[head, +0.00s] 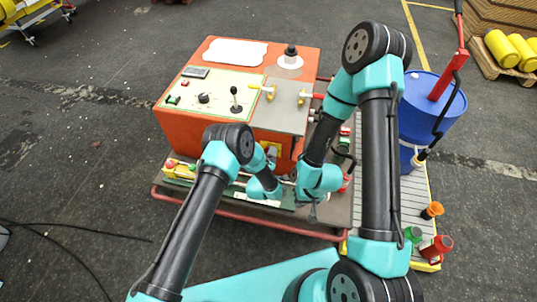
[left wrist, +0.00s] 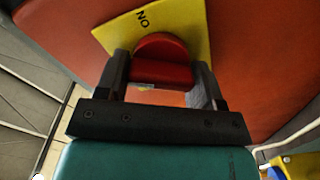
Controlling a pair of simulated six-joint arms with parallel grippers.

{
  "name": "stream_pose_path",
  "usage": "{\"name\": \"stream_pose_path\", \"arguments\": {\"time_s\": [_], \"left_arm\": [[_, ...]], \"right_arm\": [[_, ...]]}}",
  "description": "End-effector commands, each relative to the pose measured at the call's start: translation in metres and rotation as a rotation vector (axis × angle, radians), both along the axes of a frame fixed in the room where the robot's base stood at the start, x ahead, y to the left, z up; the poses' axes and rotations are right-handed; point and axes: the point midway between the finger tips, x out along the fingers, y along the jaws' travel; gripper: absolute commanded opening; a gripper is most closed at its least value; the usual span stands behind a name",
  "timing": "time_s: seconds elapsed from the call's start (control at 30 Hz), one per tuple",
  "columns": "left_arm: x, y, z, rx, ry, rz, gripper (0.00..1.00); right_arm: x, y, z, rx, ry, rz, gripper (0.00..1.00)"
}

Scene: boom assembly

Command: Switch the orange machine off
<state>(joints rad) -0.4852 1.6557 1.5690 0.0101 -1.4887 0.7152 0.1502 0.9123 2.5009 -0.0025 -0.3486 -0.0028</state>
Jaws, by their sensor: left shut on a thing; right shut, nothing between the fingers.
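The orange machine (head: 205,55) stands in the middle of the head view, with a control panel on its top. In the left wrist view a red knob (left wrist: 162,60) sits on a yellow plate (left wrist: 185,25) on the machine's orange wall. The plate bears the word ON, upside down in this view. My left gripper (left wrist: 162,84) is shut on the red knob, one finger on each side. In the head view my left gripper (head: 271,160) is at the machine's front face and mostly hides the knob. My right gripper (head: 312,212) is shut and empty, pointing down near the front rail.
A red rail (head: 240,216) runs along the front. The floor at the left is mostly clear.

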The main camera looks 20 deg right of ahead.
Motion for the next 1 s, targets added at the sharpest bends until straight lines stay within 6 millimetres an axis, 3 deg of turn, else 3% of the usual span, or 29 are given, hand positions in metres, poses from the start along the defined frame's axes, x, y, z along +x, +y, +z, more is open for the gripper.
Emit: {"name": "stream_pose_path", "arguments": {"time_s": [0.5,1.0], "left_arm": [[-0.0003,0.0002,-0.0023,-0.383,0.212,-0.001,0.38],[-0.0004,0.0003,-0.0029,-0.493,0.272,-0.001,0.38]], "right_arm": [[0.0,0.0,0.0,0.0,0.0,0.0,0.0],[0.0,0.0,0.0,0.0,0.0,0.0,0.0]]}}
